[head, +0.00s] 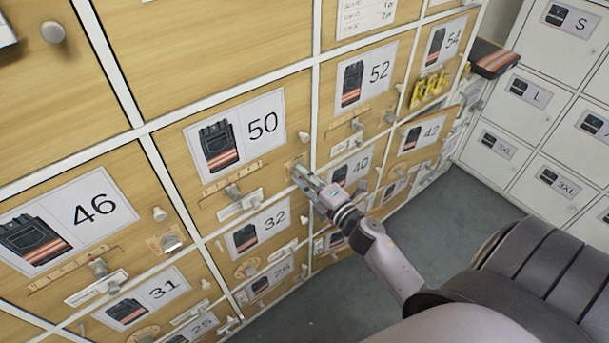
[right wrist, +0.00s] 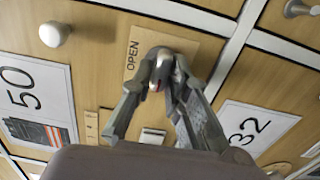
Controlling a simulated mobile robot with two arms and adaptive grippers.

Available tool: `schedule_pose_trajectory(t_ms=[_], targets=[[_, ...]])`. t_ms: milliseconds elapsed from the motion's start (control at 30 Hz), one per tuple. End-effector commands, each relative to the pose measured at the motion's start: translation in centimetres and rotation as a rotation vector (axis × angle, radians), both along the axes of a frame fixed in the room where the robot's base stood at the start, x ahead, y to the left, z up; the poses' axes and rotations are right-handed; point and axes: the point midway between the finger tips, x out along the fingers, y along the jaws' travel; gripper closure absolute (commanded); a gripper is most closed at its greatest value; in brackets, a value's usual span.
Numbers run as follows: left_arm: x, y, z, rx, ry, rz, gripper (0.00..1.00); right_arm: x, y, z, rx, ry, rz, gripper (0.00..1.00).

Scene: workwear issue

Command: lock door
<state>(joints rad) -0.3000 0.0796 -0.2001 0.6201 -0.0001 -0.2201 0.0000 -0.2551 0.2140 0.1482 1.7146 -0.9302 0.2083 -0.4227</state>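The wooden locker door 50 (head: 297,130) looks flush with its white frame in the head view. Its label (head: 235,132) shows dark trousers with orange bands. My right gripper (head: 303,178) is at the door's lower right corner, at a lock plate (right wrist: 186,42) marked OPEN. In the right wrist view, my fingers (right wrist: 165,82) close in on a metal lock knob (right wrist: 160,60) in front of that plate, one finger on each side. The fingers hide part of the knob and plate, so I cannot read any other marking. My left gripper is not in view.
Doors 46 (head: 128,175), 32 and 40 adjoin door 50, with small knobs and latches sticking out. Door 42 (head: 437,120) seems to stand slightly out. Grey floor (head: 455,205) is clear at right.

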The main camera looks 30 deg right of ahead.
Motion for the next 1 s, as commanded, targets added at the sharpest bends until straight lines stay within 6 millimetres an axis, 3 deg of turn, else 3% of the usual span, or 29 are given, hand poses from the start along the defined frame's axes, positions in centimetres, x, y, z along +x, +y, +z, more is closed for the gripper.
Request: schedule_pose_trajectory(t_ms=[200,567,667,1000], targets=[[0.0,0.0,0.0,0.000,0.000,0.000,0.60,0.0,0.0,0.0,0.002,0.000,-0.001,0.68],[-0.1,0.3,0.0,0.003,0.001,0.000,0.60,-0.5,-0.1,-0.1,0.004,0.001,-0.002,0.68],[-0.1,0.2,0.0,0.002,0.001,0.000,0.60,-1.7,-0.1,-0.2,0.005,0.003,-0.001,0.68],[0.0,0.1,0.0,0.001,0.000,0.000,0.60,-8.8,-0.7,-0.1,0.006,0.003,-0.002,0.68]])
